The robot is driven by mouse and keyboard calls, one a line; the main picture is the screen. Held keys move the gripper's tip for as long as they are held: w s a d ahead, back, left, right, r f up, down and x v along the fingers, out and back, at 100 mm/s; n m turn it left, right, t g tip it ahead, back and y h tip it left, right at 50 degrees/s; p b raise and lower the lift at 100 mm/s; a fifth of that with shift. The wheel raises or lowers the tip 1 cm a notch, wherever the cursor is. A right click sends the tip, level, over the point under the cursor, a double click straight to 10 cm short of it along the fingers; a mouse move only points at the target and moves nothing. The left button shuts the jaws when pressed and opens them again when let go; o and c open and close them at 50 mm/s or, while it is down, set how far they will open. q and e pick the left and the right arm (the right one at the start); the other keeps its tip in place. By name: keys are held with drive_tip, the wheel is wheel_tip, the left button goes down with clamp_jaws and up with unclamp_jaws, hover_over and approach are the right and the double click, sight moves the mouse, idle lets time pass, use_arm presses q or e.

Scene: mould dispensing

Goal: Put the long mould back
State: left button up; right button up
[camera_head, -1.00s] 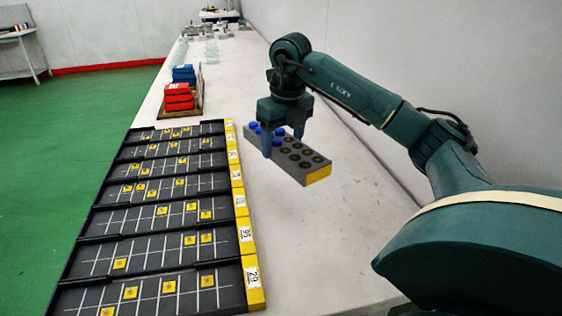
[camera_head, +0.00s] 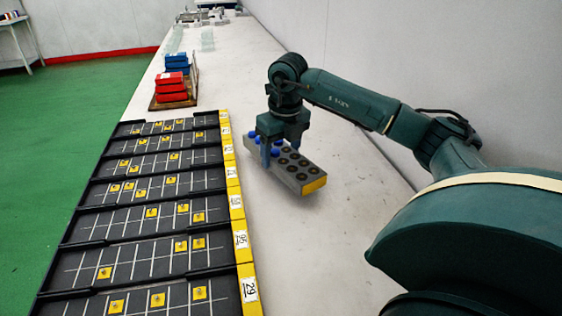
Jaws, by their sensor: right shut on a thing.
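The long mould (camera_head: 297,171) is a grey block with a yellow end, dark round holes and several blue pegs at its far end. My right gripper (camera_head: 271,157) is shut on it near the blue pegs. It holds the mould over the white table, to the right of the yellow numbered labels. I cannot tell whether the mould touches the table. My left gripper is not in view.
Black gridded trays (camera_head: 120,251) with yellow squares and numbered yellow ends line the table's left side. Red boxes (camera_head: 171,88) and blue boxes (camera_head: 177,64) stand behind them. The white table (camera_head: 300,258) is clear near the mould. A wall runs along the right.

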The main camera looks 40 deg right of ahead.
sight(285, 156)
drive_tip(key=shift+f, duration=1.25)
drive_tip(key=shift+f, duration=0.1)
drive_tip(key=o, duration=1.4)
drive_tip(key=shift+f, duration=0.1)
drive_tip(key=r, duration=0.4)
drive_tip(key=s+r+p, duration=0.1)
drive_tip(key=r, duration=0.7)
drive_tip(key=shift+s+a+r, duration=0.1)
drive_tip(key=shift+s+r, duration=0.05)
drive_tip(key=shift+s, duration=0.1)
